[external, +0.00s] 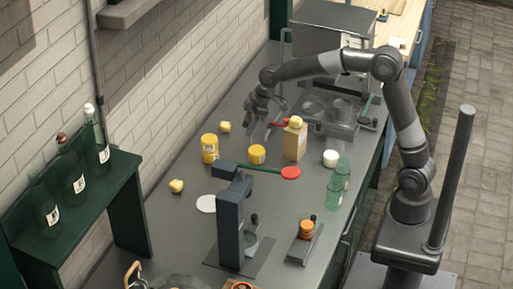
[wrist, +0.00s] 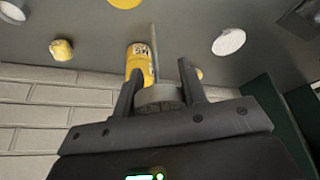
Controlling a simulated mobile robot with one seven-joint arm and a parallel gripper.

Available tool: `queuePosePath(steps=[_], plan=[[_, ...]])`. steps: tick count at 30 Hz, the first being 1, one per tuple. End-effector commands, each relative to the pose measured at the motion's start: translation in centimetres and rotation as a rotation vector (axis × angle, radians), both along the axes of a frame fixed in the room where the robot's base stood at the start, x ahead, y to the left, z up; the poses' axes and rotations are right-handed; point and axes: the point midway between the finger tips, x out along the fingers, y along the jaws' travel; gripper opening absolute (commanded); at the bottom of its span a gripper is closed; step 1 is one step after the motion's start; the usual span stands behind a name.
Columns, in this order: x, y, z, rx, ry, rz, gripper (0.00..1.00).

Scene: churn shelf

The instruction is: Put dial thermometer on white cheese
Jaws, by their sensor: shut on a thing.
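My gripper (external: 256,112) is above the back part of the counter. In the wrist view my gripper (wrist: 160,92) is shut on a grey round dial with a thin stem, the dial thermometer (wrist: 159,97). Its stem points away past the yellow can. The dial face cannot be read. A small white round block (external: 331,158), which looks like the white cheese, sits on the counter to the right of and below my gripper in the external view, apart from it.
Yellow cans (external: 209,148) stand below my gripper. A tan box (external: 295,141) with a yellow lump on top stands between gripper and cheese. A flat white disc (external: 206,203) and a dark stand (external: 232,220) are nearer.

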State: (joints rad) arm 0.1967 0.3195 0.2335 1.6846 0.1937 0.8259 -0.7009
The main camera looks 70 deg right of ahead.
Motion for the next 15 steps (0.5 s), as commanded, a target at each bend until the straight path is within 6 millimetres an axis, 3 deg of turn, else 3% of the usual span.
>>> queuePosePath(steps=[8, 15], plan=[[-0.3, -0.9, 1.7, 0.001, -0.003, 0.0, 0.16], [-0.2, -0.9, 7.6, 0.0, -0.006, 0.001, 0.16]])
